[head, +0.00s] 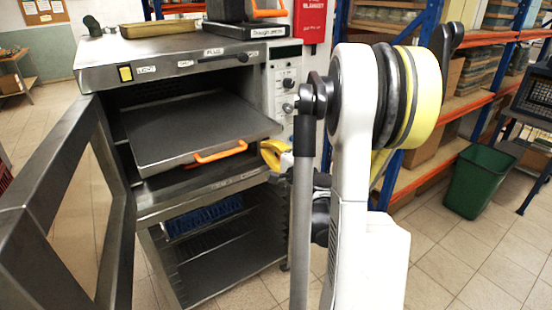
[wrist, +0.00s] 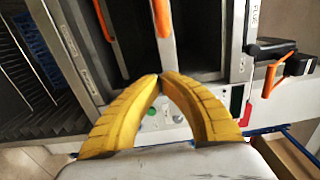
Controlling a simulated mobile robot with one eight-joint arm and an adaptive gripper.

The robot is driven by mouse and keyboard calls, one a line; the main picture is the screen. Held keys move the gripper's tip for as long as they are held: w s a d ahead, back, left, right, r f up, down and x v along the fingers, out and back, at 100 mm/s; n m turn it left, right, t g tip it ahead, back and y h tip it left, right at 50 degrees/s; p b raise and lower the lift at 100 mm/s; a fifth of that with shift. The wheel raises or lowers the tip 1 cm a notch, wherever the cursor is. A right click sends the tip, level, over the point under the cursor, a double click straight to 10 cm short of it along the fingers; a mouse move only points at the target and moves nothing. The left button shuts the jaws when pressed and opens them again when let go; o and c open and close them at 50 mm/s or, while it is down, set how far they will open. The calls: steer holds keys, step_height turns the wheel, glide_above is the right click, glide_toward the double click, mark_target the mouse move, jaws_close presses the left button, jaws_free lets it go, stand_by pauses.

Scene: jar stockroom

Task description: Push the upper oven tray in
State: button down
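The upper oven tray (head: 185,125) is a dark flat tray sticking out of the open oven, with an orange handle (head: 220,152) on its front edge. The handle also shows in the wrist view (wrist: 162,18). A second orange handle (head: 205,185) shows lower down, and in the wrist view (wrist: 103,20).
The oven door (head: 72,205) stands open at the left. The control panel (head: 287,85) is right of the oven opening. A blue rack (head: 205,215) sits below. A green bin (head: 478,180) and shelving stand at the right. The floor between is clear.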

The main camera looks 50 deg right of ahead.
steer(key=shift+x, duration=1.55)
steer(key=x, duration=2.6)
steer(key=shift+d, duration=0.2)
